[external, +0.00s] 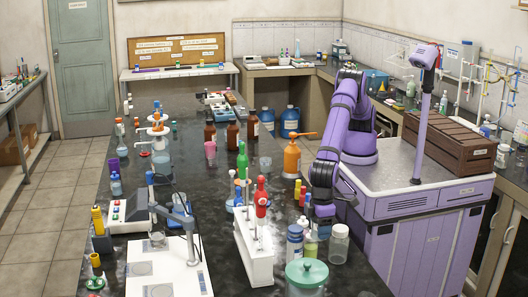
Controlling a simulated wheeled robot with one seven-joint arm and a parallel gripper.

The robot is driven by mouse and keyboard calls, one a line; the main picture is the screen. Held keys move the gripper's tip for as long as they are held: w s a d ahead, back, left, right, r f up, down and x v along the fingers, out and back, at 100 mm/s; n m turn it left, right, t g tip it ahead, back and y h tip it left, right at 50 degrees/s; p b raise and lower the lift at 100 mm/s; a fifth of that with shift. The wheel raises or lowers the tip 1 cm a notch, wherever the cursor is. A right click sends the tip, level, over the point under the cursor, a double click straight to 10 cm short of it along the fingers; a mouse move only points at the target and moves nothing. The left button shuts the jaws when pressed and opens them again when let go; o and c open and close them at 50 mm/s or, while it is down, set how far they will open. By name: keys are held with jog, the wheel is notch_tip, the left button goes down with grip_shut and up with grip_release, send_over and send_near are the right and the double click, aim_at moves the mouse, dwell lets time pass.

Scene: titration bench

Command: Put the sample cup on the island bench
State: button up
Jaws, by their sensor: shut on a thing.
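My gripper (323,222) points down over the right side of the black-topped island bench (210,235), low among bottles and jars. Its fingers are small and partly hidden here. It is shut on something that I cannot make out. A clear jar (339,245) is just right of the gripper, and a yellow-green bottle (310,250) is just left and in front of it. I cannot tell whether either touches the fingers. I cannot tell for sure which thing is the sample cup. A pink cup (210,152) and a small clear beaker (265,164) stand farther back on the bench.
A white rack with a red bottle (262,198) stands to the left. An orange pump bottle (292,160) is behind.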

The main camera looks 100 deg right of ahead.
jog(key=f, duration=0.6)
jog(key=a+f, duration=0.1)
jog(key=f, duration=0.1)
jog(key=shift+s+f, duration=0.3)
jog(key=shift+f, duration=2.4)
jog(key=o, duration=0.9)
jog(key=shift+f, duration=0.1)
jog(key=shift+o, duration=0.2)
notch_tip(320, 180, up, 12)
jog(key=shift+r, duration=0.1)
